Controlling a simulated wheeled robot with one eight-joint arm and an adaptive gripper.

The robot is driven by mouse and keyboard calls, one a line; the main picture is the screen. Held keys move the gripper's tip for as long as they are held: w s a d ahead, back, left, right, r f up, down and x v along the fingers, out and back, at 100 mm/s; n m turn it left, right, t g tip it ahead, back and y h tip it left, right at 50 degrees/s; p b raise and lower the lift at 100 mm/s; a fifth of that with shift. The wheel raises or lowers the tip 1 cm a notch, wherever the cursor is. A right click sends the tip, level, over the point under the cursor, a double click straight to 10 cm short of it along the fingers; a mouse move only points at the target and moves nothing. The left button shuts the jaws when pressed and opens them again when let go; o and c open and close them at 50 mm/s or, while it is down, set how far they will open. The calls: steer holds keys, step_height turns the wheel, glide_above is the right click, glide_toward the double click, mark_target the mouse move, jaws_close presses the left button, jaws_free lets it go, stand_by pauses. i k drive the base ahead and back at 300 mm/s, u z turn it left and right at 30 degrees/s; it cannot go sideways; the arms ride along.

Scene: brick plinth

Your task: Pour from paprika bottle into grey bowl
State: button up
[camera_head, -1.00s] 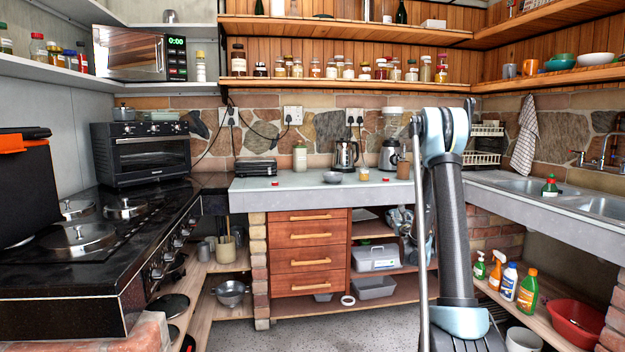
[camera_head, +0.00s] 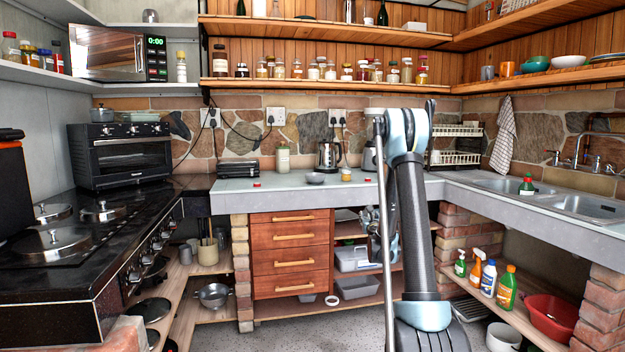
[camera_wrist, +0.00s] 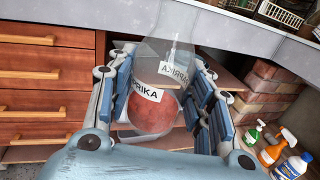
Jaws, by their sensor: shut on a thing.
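The paprika bottle (camera_wrist: 152,112) is clear glass with a narrow neck, a white label and red powder low in its body. In the wrist view it stands about upright between the fingers. My gripper (camera_wrist: 162,88) is shut on it. In the head view my gripper (camera_head: 369,222) is partly hidden behind my arm, in front of the counter, and the bottle cannot be made out there. The small grey bowl (camera_head: 315,178) stands upright on the counter, left of my arm. The wrist view does not show the bowl.
Wooden drawers (camera_head: 291,255) lie below. Counter around the grey bowl is mostly clear.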

mark_target(314, 178)
steer(key=i, duration=0.95)
steer(key=z, duration=0.05)
